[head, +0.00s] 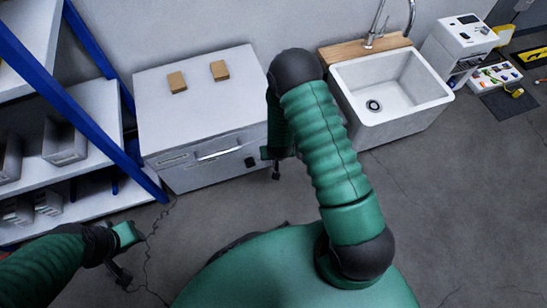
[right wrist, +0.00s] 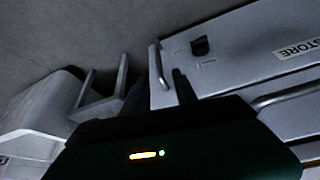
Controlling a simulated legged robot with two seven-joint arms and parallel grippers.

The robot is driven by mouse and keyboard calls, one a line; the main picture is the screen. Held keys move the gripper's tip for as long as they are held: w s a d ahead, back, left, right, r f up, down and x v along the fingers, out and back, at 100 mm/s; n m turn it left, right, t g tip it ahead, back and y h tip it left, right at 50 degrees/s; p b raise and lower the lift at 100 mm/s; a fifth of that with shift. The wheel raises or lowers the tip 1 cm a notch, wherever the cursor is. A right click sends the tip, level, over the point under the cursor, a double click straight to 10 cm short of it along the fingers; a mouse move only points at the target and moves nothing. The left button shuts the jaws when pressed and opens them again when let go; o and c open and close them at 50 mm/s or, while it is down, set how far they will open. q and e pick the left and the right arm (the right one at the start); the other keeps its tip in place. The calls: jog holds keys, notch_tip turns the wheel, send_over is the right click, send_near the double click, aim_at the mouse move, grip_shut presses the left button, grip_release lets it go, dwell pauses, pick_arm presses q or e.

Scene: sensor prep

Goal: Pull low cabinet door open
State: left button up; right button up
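A low grey cabinet (head: 190,168) stands against the wall, its front shut. A bar handle (head: 220,152) and a small black latch (head: 250,162) show on that front. In the right wrist view the cabinet front (right wrist: 235,60) fills the right side, with a "STORE" label, the black latch (right wrist: 200,46) and a short upright metal bar (right wrist: 157,66). My right gripper (head: 271,163) is at the cabinet's right front corner, partly behind my arm. Its dark fingers (right wrist: 158,92) look apart near the bar; contact is unclear. My left gripper (head: 124,256) is open and empty, low at left.
Two tan blocks (head: 198,77) lie on the cabinet top. A blue-framed shelf (head: 88,100) with grey bins is close on the left. A white sink (head: 390,90) stands on the right. The floor (head: 450,190) at right is clear.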

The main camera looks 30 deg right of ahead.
jog(key=b+x, duration=0.6)
jog(key=x, duration=0.7)
jog(key=shift+s+d, duration=0.1)
jog(key=shift+s, duration=0.1)
jog(key=shift+w+f, duration=0.15)
jog(key=shift+f, duration=0.1)
jog(key=shift+c, duration=0.6)
grip_shut()
